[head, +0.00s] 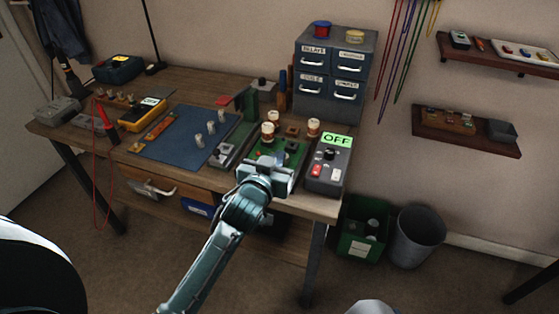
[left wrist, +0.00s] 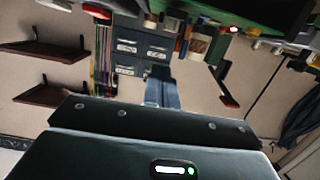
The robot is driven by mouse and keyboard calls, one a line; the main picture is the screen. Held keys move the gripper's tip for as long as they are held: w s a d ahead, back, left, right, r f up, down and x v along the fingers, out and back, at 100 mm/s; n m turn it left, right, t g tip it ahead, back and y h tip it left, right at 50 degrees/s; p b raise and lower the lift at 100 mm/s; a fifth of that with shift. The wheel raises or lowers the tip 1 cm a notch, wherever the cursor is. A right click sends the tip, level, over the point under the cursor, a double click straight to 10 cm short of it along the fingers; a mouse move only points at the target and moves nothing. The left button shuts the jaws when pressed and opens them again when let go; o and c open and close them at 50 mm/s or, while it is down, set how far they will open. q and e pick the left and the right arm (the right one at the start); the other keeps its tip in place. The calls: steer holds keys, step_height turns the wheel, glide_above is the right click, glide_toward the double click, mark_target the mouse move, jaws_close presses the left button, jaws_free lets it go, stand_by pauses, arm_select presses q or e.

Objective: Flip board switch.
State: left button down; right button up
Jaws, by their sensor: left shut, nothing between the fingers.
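A green circuit board (head: 263,156) lies near the front right of the workbench, with small parts on it. Its switch cannot be picked out, as my gripper hides part of the board. Beside it on the right is a grey box (head: 322,184) with a green display reading OFF (head: 337,140), a black knob, a red switch (head: 317,170) and a white switch. My left gripper (head: 272,164) is over the front part of the board, shut and empty. Its closed fingers (left wrist: 161,88) show in the left wrist view. Whether they touch anything is unclear. My right gripper is not in view.
A blue mat (head: 165,142) with several pegs lies to the left. A grey drawer cabinet (head: 335,65) stands behind. A green bin (head: 363,232) and grey bucket (head: 417,237) are on the floor at right.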

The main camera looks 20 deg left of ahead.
arm_select(q)
steer(key=s+r, duration=0.2)
steer(key=s, duration=0.6)
steer(key=shift+s+a+r, duration=0.2)
steer(key=shift+r, duration=0.15)
steer(key=shift+f, duration=0.1)
